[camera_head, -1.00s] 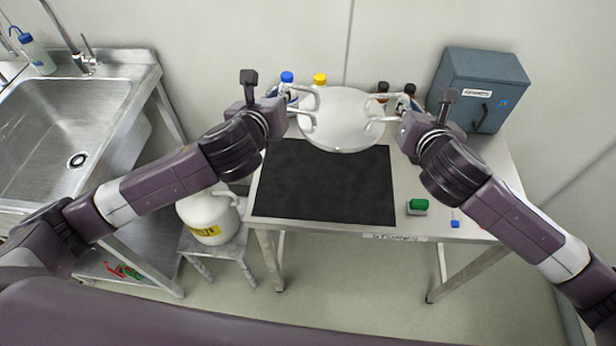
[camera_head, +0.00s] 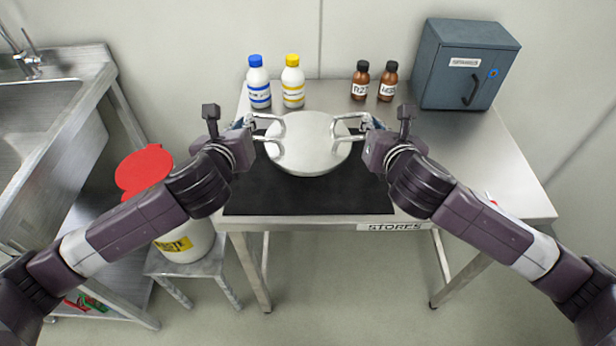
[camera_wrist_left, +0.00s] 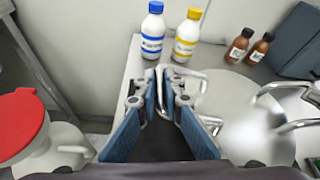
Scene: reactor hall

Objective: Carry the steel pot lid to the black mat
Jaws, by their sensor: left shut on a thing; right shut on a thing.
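The steel pot lid (camera_head: 310,150) is a round, pale metal disc with a looped handle on each side. It lies over the back part of the black mat (camera_head: 300,198) in the head view and hides part of it. I cannot tell if it touches the mat. My left gripper (camera_head: 250,130) is shut on the lid's left handle, which also shows between its fingers (camera_wrist_left: 163,95) in the left wrist view. My right gripper (camera_head: 368,132) is shut on the lid's right handle.
Behind the lid stand a blue-capped bottle (camera_head: 259,84), a yellow-capped bottle (camera_head: 292,82) and two brown bottles (camera_head: 360,82). A grey cabinet (camera_head: 466,64) stands back right. A white jug with a red top (camera_head: 145,168) is left of the steel table (camera_head: 470,160).

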